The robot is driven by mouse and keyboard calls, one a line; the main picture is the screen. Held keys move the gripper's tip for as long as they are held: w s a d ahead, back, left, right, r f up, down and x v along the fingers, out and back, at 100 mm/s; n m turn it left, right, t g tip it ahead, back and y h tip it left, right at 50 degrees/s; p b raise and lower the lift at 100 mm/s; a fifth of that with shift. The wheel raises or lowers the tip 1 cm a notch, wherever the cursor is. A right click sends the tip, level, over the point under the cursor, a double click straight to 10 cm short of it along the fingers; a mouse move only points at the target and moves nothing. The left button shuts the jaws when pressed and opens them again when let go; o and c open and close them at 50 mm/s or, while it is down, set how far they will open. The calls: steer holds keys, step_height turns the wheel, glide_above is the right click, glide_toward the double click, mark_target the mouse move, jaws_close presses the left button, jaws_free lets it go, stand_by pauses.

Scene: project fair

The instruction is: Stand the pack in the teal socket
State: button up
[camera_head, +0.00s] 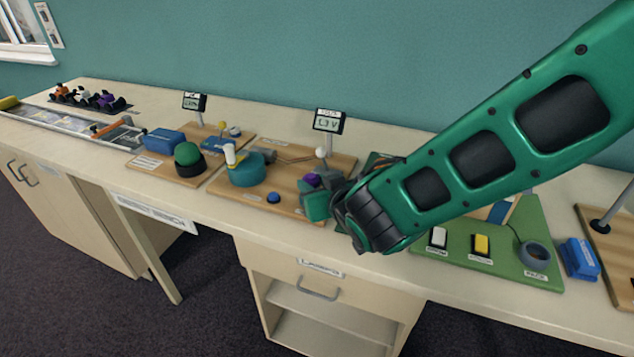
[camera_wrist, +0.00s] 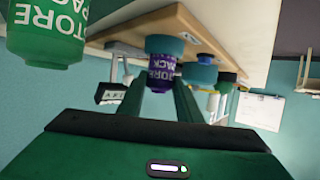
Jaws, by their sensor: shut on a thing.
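The purple pack (camera_wrist: 162,72), lettered STORE PACK, is between the two fingers of my gripper (camera_wrist: 160,88), which is shut on it. In the head view a little of the purple pack (camera_head: 313,181) shows at my gripper (camera_head: 322,192), over the right end of a wooden board. The wrist view is upside down. There a teal ring, which looks like the socket (camera_wrist: 165,45), lies in line with the pack, between it and the board. The pack's lower end meets or overlaps this ring; I cannot tell how deep it sits.
A green STORE PACK (camera_wrist: 48,35) stands close beside my wrist. The wooden board (camera_head: 285,207) also carries a teal drum (camera_head: 247,170) with a white knob, a blue button (camera_head: 273,197) and a voltage display (camera_head: 328,121). A green board (camera_head: 505,268) with switches lies to the right.

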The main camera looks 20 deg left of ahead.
steer(key=o, duration=0.8)
steer(key=shift+d, duration=0.1)
steer(key=shift+v, duration=5.45)
steer(key=shift+w, duration=0.1)
